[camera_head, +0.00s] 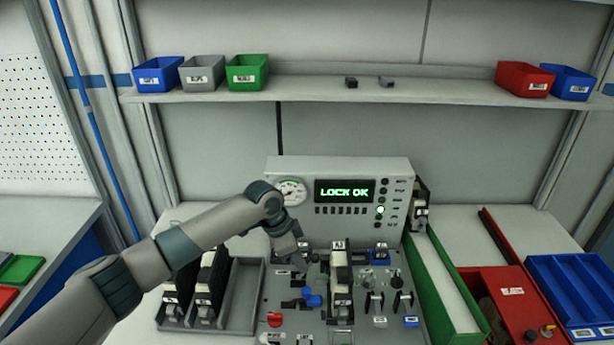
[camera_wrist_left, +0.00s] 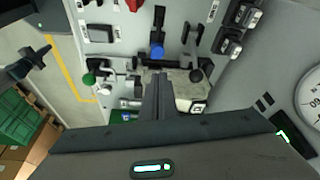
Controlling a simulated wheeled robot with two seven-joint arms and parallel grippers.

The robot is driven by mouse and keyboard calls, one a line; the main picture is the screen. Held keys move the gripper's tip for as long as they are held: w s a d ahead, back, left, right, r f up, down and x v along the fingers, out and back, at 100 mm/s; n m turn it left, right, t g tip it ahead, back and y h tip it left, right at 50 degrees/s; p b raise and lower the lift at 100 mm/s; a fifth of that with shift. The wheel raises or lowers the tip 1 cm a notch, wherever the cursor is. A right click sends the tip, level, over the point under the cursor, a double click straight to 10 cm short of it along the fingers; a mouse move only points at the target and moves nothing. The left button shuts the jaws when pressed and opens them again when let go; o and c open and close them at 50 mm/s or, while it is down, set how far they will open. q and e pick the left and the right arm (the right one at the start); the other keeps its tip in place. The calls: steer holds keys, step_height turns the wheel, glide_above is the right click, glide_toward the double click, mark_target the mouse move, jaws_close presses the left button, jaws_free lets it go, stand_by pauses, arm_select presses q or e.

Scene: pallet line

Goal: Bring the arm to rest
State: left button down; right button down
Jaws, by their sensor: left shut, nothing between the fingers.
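My left arm (camera_head: 205,225) comes in from the left and bends down at the wrist. My left gripper (camera_head: 299,268) points down over the grey fixture panel (camera_head: 290,318), left of the upright black-and-white unit marked A3 (camera_head: 340,275). In the left wrist view the fingers (camera_wrist_left: 158,90) are together with nothing between them. A blue knob (camera_head: 312,300) sits just below the gripper in the head view. Whether the fingertips touch the panel is hard to tell. My right gripper is not clearly seen.
A control box (camera_head: 300,170) behind the panel reads LOCK OK, with a green lamp lit. A grey tray (camera_head: 245,295) with black units stands left. A green-sided channel (camera_head: 430,290), red box (camera_head: 510,300) and blue bin (camera_head: 570,285) stand right. Small bins line the shelf (camera_head: 310,90).

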arm_select(q)
steer(key=s+d+f+n+h, duration=0.15)
steer(key=s+f, duration=0.35)
steer(key=s, duration=0.5)
steer(key=s+d+f+n+h, duration=0.1)
steer(key=s+d+f+n, duration=0.15)
steer(key=s+f, duration=0.55)
steer(key=s+a+r+n+t+y, duration=0.1)
steer(key=s+a+n+t+y, duration=0.45)
steer(key=s+a, duration=1.85)
step_height(320, 180, down, 34)
steer(key=s+d+n+g+b, duration=0.1)
steer(key=s+n+g+b, duration=0.2)
steer(key=b, duration=0.5)
steer(key=s+a+f+b, duration=0.1)
steer(key=s+f+b, duration=0.1)
steer(key=s+f, duration=0.4)
steer(key=s+a+f+g+b, duration=0.1)
steer(key=s+f+b, duration=0.2)
steer(key=f, duration=0.9)
steer(key=s+a+f+g+b, duration=0.1)
steer(key=s+f+b, duration=0.1)
steer(key=s+f, duration=0.6)
steer(key=shift+s+f+y+b, duration=0.3)
steer(key=shift+s+f+b, duration=0.05)
steer(key=shift+f, duration=0.35)
